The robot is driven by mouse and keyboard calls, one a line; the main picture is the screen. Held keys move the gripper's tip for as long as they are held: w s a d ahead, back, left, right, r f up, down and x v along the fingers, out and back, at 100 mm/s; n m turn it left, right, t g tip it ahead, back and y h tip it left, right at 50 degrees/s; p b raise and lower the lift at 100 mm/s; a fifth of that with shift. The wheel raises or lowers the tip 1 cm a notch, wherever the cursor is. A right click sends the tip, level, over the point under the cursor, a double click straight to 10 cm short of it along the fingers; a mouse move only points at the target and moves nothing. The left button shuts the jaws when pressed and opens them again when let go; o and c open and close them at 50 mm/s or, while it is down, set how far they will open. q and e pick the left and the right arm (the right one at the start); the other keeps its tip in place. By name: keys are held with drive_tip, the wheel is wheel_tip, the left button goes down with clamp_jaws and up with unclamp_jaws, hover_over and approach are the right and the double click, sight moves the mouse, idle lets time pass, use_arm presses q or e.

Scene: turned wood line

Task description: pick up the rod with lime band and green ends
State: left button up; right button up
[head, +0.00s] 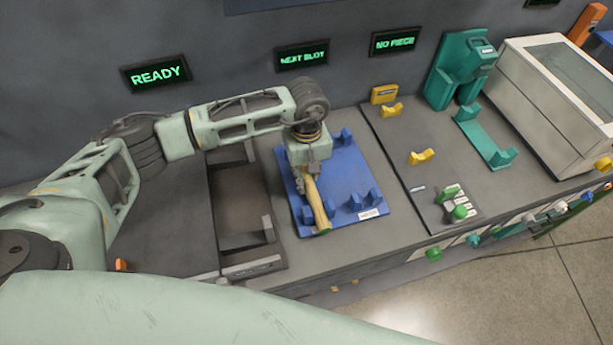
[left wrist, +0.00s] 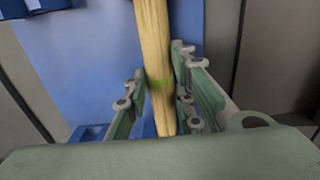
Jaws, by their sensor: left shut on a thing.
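The rod (head: 316,203) is pale yellow wood with a green end at its near tip in the head view. It lies over the blue tray (head: 349,169); whether it touches the tray I cannot tell. The rod's far end is hidden by the gripper in the head view. My right gripper is not in view.
A dark open tray (head: 270,262) lies left of the blue one. To the right are a grey panel with yellow cradles (head: 422,157), green knobs (head: 459,212), a teal holder (head: 487,143) and a white box (head: 520,98). Lit signs (head: 156,73) hang on the back wall.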

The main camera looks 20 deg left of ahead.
use_arm(q)
clamp_jaws()
drive_tip(key=shift+r, duration=0.15)
